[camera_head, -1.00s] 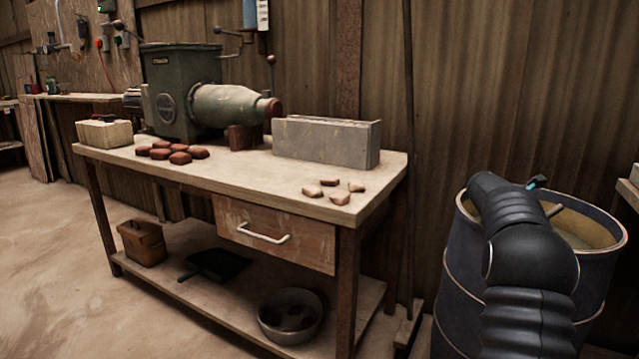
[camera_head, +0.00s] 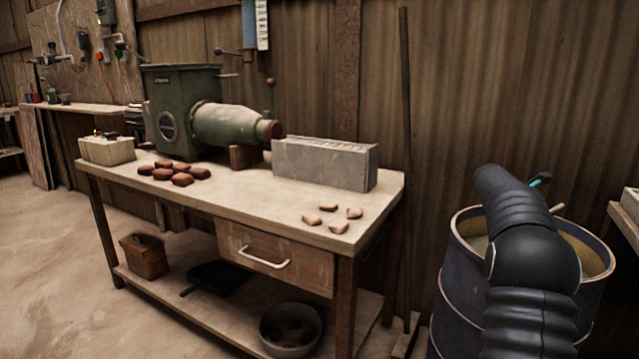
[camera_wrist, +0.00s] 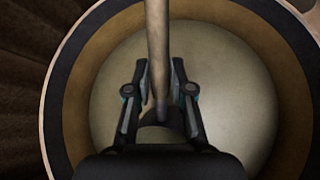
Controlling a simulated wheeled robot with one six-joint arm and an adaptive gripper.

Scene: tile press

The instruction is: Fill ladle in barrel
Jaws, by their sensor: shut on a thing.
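The dark blue barrel (camera_head: 457,318) stands at the right in the head view, open at the top. In the wrist view, its tan inner wall (camera_wrist: 84,75) rings a pale, smooth surface (camera_wrist: 235,105) inside. My gripper (camera_wrist: 160,88) is over the barrel mouth, shut on the ladle's light wooden handle (camera_wrist: 158,40). The handle runs up to the top edge of the wrist view. A pale stub of the handle (camera_head: 557,209) shows beside my wrist in the head view. The ladle's bowl is not visible, so I cannot tell whether it holds anything.
A workbench (camera_head: 270,205) stands left of the barrel, bearing a green press (camera_head: 180,110), a grey block (camera_head: 325,163) and small tiles (camera_head: 181,179). A dark pole (camera_head: 405,150) leans at the wall between bench and barrel. A shelf edge (camera_head: 625,225) is at far right.

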